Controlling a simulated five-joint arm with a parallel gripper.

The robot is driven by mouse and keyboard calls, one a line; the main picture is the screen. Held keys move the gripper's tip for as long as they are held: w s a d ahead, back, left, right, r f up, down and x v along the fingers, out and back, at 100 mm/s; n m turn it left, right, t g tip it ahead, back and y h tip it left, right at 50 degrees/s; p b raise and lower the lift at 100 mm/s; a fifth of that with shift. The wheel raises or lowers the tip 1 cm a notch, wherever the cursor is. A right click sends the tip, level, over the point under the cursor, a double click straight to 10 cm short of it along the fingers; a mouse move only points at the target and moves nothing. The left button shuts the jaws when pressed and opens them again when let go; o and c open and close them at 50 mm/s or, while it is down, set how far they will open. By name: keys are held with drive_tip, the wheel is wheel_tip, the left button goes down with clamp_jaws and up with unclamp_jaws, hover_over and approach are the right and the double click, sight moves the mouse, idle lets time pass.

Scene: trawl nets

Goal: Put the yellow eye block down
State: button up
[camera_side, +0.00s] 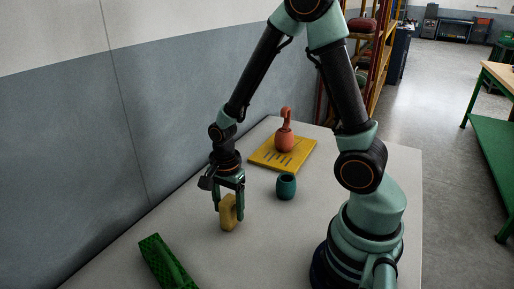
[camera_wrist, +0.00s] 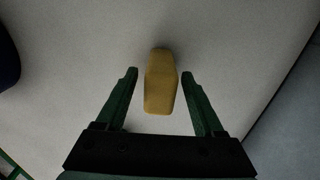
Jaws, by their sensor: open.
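The yellow eye block (camera_side: 229,213) stands upright on the light grey table (camera_side: 255,255), near its left side. In the wrist view the yellow block (camera_wrist: 161,82) lies between the two green fingers, with a gap on each side. My gripper (camera_side: 229,205) points down over the block with its fingers on either side of it. In the wrist view my gripper (camera_wrist: 158,75) is open and holds nothing. The block's eye cannot be made out clearly in either view.
A teal cup (camera_side: 286,187) stands right of the block. Behind it, an orange-red piece with a hooked top (camera_side: 285,138) sits on a yellow slotted board (camera_side: 270,155). A green piece (camera_side: 165,262) lies at the front left. A grey-blue wall (camera_side: 120,150) runs along the left.

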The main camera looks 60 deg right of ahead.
wheel_tip(320, 180, up, 11)
drive_tip(key=shift+f, duration=0.1)
drive_tip(key=shift+r+n, duration=0.45)
drive_tip(key=shift+n, duration=0.05)
drive_tip(key=s+a+r+n+t, duration=0.1)
drive_tip(key=s+r+n+t, duration=0.2)
drive_tip(key=r+n, duration=0.6)
drive_tip(key=n+t, duration=0.2)
drive_tip(key=n, duration=0.6)
drive_tip(key=shift+s+r+t, duration=0.15)
drive_tip(key=shift+r+t, duration=0.15)
drive_tip(key=shift+r, duration=0.1)
